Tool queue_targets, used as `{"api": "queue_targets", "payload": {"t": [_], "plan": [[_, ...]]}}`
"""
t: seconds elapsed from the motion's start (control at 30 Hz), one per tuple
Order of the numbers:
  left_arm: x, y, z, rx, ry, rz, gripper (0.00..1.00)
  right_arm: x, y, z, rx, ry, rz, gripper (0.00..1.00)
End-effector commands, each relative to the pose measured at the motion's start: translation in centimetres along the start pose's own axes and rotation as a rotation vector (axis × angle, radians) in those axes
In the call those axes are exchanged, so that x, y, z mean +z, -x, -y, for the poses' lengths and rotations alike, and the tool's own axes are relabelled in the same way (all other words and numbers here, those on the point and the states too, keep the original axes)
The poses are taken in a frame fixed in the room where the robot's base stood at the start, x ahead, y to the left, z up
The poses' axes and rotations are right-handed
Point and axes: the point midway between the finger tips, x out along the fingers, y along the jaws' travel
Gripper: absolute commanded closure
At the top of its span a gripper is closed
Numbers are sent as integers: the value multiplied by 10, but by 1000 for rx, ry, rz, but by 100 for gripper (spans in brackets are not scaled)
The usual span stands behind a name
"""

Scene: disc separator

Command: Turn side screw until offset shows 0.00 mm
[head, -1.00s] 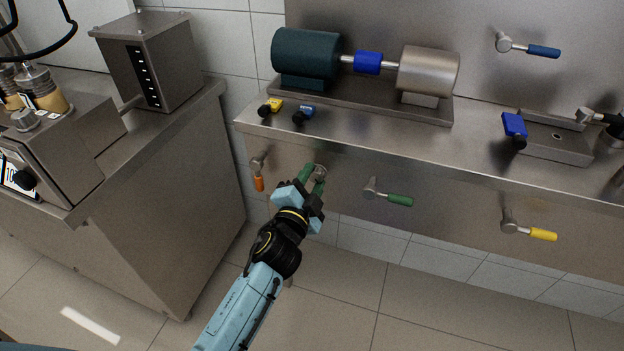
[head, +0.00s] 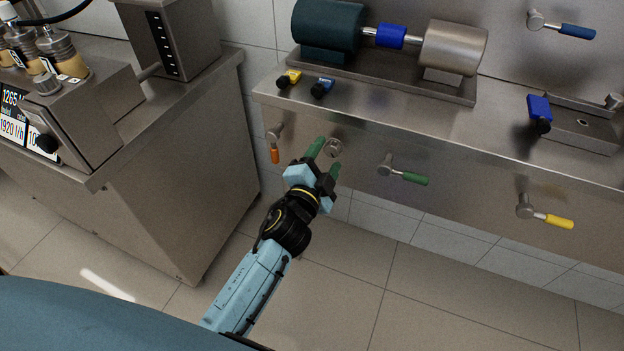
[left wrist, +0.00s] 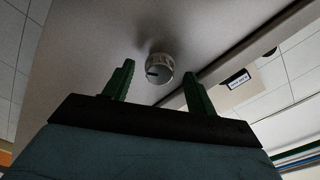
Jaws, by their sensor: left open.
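The side screw, a round metal knob (head: 334,147), sits on the front face of the steel bench. In the left wrist view the knob (left wrist: 159,68) shows a dark slot mark on its face. My left gripper (head: 324,159) is open, with its green fingers pointing at the knob. In the left wrist view the fingers (left wrist: 157,85) stand apart on either side of the knob, with a gap before it, and hold nothing. A small display (left wrist: 237,78) shows at the right in the left wrist view; its digits are too small to read. My right gripper is not in view.
Levers with orange (head: 275,155), green (head: 414,178) and yellow (head: 558,222) handles stick out of the bench front around the knob. A motor (head: 326,25) stands on top. A steel cabinet (head: 185,185) stands at left. Open floor lies below.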

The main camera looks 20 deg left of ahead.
Motion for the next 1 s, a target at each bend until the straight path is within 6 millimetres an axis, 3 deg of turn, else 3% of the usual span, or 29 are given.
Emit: {"api": "queue_targets", "payload": {"t": [0.1,0.5,0.7,1.0], "plan": [[0,24,0,2,3,2,43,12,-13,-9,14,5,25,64],[0,100,0,1,2,2,43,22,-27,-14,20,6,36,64],[0,116,1,0,1,0,43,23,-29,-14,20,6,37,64],[0,118,1,-1,0,-1,43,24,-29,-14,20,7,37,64]]}}
